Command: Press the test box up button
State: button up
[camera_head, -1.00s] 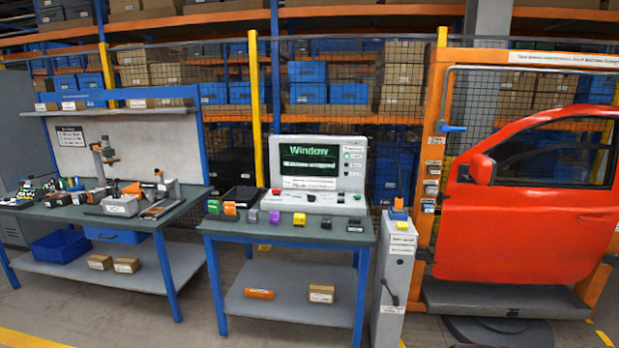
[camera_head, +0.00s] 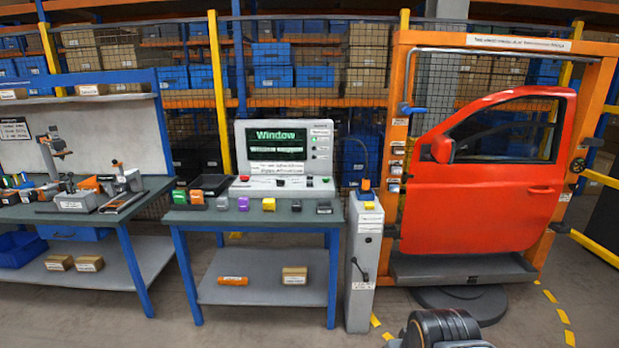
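The test box (camera_head: 289,158) stands on the middle table in the head camera view. Its green screen (camera_head: 278,146) reads "Window". My gripper cannot be made out; only a dark rounded part, possibly of my own arm, shows at the bottom edge, well away from the test box.
Small coloured blocks, including a purple one (camera_head: 243,204) and a yellow one (camera_head: 268,204), lie along the front of the middle table (camera_head: 255,216). A grey pedestal (camera_head: 364,262) stands right of it. A red car door (camera_head: 490,190) hangs in an orange frame. Open floor lies in front.

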grip_shut()
dwell(1.4)
